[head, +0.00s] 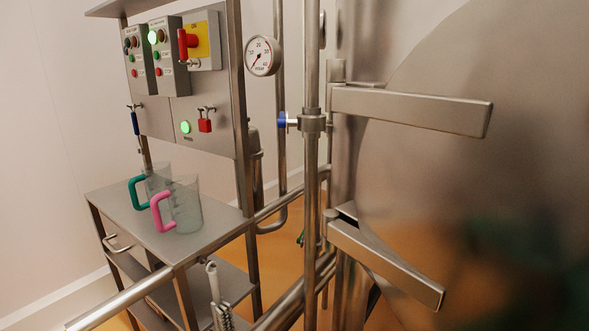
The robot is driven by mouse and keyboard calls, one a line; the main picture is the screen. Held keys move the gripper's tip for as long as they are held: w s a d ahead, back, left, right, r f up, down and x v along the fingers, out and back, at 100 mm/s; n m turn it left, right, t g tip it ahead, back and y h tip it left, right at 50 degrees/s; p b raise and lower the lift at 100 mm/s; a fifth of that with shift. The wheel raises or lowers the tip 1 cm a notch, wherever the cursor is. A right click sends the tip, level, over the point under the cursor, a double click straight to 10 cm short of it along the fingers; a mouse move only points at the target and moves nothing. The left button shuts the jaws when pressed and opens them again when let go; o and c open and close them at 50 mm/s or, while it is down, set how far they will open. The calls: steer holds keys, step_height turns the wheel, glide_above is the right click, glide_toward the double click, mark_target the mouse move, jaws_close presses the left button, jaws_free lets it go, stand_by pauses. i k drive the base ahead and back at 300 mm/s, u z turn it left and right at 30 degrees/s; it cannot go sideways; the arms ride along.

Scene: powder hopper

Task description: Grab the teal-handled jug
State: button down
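The teal-handled jug (157,180) stands upright on the steel shelf top (141,215). It is clear, with its teal handle (134,192) facing left. A second clear jug with a pink handle (186,207) stands just in front and to its right, hiding part of its body. I cannot tell whether the two jugs touch. My gripper is not in view.
A control panel (155,110) with buttons, a red switch and padlocks rises behind the jugs. A gauge (262,56), steel pipes (311,180) and a large steel vessel (480,130) with brackets fill the right. A brush (216,295) hangs below the shelf.

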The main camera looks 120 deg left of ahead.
mark_target(153, 175)
steer(key=u, duration=0.05)
steer(key=k, duration=0.45)
steer(key=u, duration=4.15)
steer(key=i, duration=0.3)
steer(key=u, duration=0.05)
